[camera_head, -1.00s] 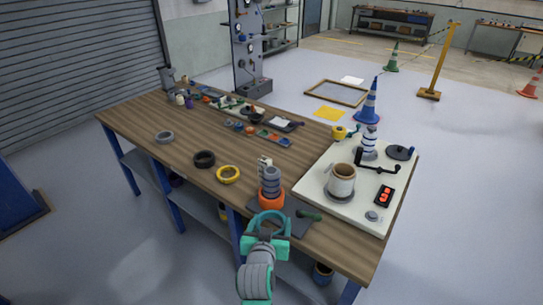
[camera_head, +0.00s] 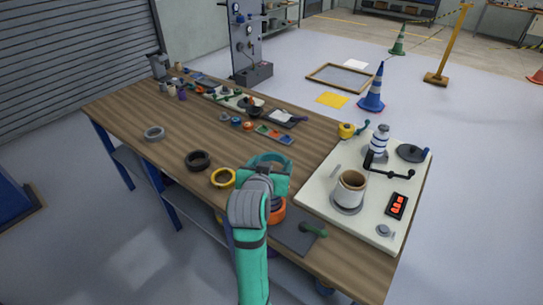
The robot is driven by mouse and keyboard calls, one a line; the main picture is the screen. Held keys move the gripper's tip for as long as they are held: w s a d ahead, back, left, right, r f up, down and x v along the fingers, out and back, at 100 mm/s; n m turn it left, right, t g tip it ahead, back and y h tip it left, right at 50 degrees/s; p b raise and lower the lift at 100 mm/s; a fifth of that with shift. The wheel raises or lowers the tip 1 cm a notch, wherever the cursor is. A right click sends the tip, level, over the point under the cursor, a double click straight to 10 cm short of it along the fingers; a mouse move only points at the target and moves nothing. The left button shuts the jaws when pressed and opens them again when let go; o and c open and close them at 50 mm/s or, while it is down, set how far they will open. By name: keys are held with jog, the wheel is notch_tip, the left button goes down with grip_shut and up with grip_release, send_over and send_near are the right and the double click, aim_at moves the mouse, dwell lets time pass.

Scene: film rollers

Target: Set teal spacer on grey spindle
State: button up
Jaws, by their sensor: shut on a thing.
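My gripper (camera_head: 267,172) is shut on the teal spacer (camera_head: 269,158), a ring held at its far end above the front part of the bench. The grey spindle is hidden behind my gripper and wrist. Only part of the orange base (camera_head: 278,209) it stands on shows, just right of my wrist. I cannot tell whether the spacer is over the spindle or beside it.
A yellow ring (camera_head: 223,178), a black ring (camera_head: 198,161) and a grey ring (camera_head: 154,134) lie left on the bench (camera_head: 185,128). A dark plate with a green-handled tool (camera_head: 314,229) lies right of my wrist. A white board (camera_head: 330,188) with a cup and crank stands further right.

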jog(key=shift+w+f, duration=0.1)
jog(key=shift+f, duration=3.15)
jog(key=shift+a+f, duration=0.15)
jog(key=shift+f, duration=4.35)
jog(key=o, duration=1.2)
